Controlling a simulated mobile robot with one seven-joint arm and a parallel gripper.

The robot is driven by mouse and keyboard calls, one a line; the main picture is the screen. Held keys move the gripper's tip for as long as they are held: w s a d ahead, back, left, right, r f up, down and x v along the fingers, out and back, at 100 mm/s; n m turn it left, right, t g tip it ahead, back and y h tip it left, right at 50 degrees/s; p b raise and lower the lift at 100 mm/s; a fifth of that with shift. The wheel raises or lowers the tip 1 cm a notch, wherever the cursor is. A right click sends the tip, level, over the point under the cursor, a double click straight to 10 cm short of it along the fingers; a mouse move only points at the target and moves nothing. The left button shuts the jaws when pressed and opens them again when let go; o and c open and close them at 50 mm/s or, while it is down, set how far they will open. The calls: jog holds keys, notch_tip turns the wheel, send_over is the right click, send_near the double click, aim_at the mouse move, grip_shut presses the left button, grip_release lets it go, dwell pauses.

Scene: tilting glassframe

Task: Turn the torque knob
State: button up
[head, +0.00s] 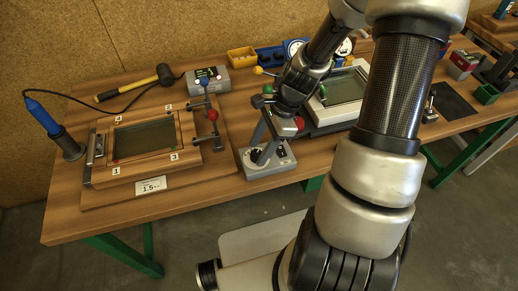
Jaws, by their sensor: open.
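No knob is clearly marked as the torque knob at this size. A grey control box (267,160) with small dials and a dark round part stands at the front middle of the bench. My gripper (262,150) points down right over this box, with its fingers apart. The fingers hide part of the box top, and I cannot tell whether they touch it. A second grey box (208,82) with a lit green display and small knobs stands farther back, left of my gripper. A card (151,184) reading 1.5 lies at the front left.
A wooden frame fixture (140,165) with dark glass and red-knobbed clamps fills the left bench. A blue screwdriver (43,117) stands in a holder, its cable running back. A mallet (140,83) lies behind. A white frame (345,107) is to the right, partly behind my arm.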

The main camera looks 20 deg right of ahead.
jog(key=shift+a+f, duration=0.15)
jog(key=shift+f, duration=0.2)
jog(key=c, duration=1)
jog(key=shift+c, duration=0.2)
